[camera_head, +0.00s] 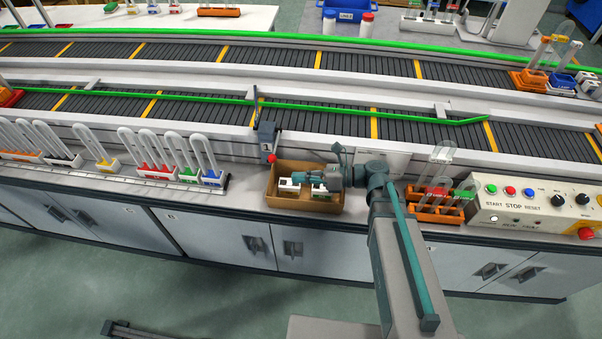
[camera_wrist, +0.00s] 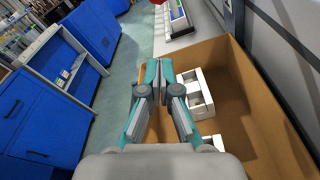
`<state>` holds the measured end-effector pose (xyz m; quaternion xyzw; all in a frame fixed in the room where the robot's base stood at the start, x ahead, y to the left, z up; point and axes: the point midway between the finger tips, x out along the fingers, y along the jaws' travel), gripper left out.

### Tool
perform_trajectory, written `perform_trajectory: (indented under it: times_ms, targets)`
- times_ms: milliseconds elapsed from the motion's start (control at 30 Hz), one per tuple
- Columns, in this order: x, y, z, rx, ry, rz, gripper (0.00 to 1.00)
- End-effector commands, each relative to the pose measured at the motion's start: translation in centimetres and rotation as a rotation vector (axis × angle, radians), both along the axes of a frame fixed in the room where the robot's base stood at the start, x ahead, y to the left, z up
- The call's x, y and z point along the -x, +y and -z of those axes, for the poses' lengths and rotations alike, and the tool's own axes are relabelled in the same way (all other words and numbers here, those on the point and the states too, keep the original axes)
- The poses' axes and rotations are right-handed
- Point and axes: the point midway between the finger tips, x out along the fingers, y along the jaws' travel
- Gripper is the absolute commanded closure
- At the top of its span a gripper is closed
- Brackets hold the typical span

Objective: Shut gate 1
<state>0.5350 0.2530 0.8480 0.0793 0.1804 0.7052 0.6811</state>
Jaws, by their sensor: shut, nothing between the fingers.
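Gate 1 is a grey post (camera_head: 267,137) marked "1" at the near edge of the conveyor. It has a red knob (camera_head: 271,158) low on its front. A thin dark bar (camera_head: 254,106) rises from it in the picture, over the near lane; I cannot tell whether it stands upright or lies across. My gripper (camera_head: 296,178) is shut and empty over the cardboard box, to the right of and nearer than the knob, apart from it. In the wrist view my fingertips (camera_wrist: 159,68) meet above the box's rim. A red piece at that view's top edge is cut off.
The cardboard box (camera_head: 272,190) holds white racks (camera_wrist: 193,93) below my gripper. Racks of tubes (camera_head: 172,168) stand to the left. An orange tube rack (camera_head: 425,211) and the control panel (camera_head: 535,200) stand to the right. A green guide rail (camera_head: 350,107) runs along the near lane.

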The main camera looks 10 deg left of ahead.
Motion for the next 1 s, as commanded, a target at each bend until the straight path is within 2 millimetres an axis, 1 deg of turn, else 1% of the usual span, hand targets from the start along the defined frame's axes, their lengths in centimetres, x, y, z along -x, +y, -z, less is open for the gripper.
perform_trajectory:
  times_ms: [33,300,433,500,633,800,1000]
  targets:
    - [0.0,0.9,-0.1,-0.001,0.0,-0.002,1.0]
    - [0.3,5.9,0.6,-0.001,0.001,-0.003,1.0]
    - [0.4,8.0,0.8,0.0,0.001,-0.002,1.0]
    - [-0.2,7.4,-0.7,0.0,-0.002,0.002,1.0]
    - [-0.7,7.0,-1.9,0.0,-0.001,0.002,1.0]
    - [-1.0,6.9,-2.6,-0.001,0.0,0.0,1.0]
    - [-1.0,6.8,-2.7,-0.001,0.0,0.0,1.0]
